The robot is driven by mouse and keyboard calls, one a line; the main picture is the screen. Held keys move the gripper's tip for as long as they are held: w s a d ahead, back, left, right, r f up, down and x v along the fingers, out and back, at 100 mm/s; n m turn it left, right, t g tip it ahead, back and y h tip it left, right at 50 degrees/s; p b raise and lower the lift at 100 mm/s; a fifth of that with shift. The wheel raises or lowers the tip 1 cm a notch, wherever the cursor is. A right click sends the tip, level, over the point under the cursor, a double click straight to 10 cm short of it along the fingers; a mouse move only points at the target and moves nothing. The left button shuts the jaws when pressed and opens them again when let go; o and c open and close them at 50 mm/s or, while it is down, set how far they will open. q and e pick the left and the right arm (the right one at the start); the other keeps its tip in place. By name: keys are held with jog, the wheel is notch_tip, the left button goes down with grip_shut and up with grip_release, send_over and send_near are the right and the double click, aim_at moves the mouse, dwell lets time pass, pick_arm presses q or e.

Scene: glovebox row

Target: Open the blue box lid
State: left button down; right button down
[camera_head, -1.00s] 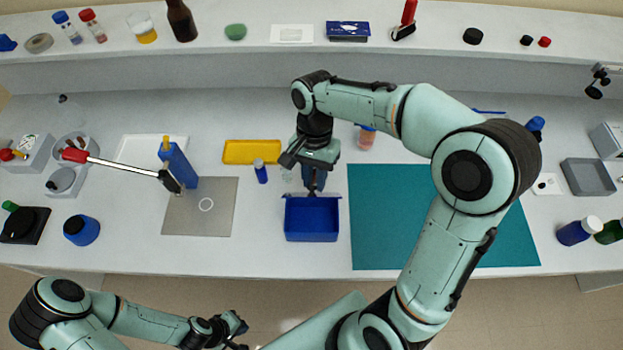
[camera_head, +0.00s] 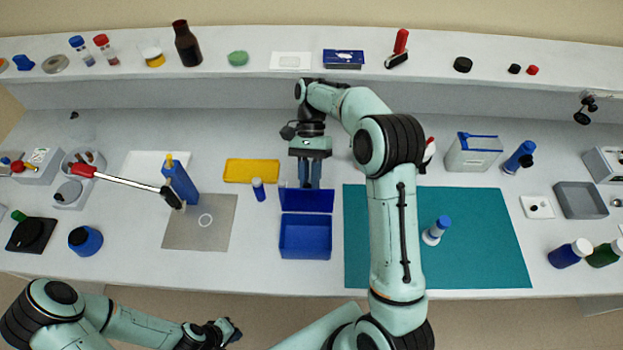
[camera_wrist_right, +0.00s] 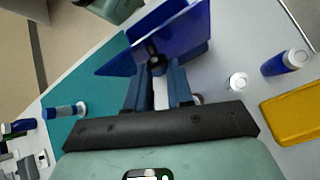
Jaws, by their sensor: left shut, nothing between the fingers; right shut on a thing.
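The blue box (camera_head: 305,237) stands on the bench left of the teal mat. Its interior shows, and its blue lid (camera_head: 306,200) is raised and tilted at the back edge. In the right wrist view the lid (camera_wrist_right: 184,38) is a large blue panel beyond the fingers. My right gripper (camera_head: 309,185) is shut behind the lid, with its fingertips (camera_wrist_right: 157,68) at a small dark knob on the lid. The fingertips are partly hidden by the lid in the head view. My left gripper (camera_head: 234,332) is shut and empty, low in front of the bench.
The teal mat (camera_head: 470,260) lies to the right, with a blue-capped bottle (camera_head: 436,231) on it. A yellow tray (camera_head: 251,171) and a small blue vial (camera_head: 258,190) stand left of my right gripper. A grey plate (camera_head: 215,222) lies left of the box.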

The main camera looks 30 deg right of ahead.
jog(key=shift+w+a+f, duration=0.1)
jog(key=shift+w+a, duration=0.05)
jog(key=shift+a, duration=0.15)
jog(key=c, duration=1.1)
grip_release()
jog(key=shift+o, duration=0.6)
jog(key=shift+w+a, duration=0.15)
jog(key=shift+a, duration=0.05)
jog(key=shift+d, duration=0.25)
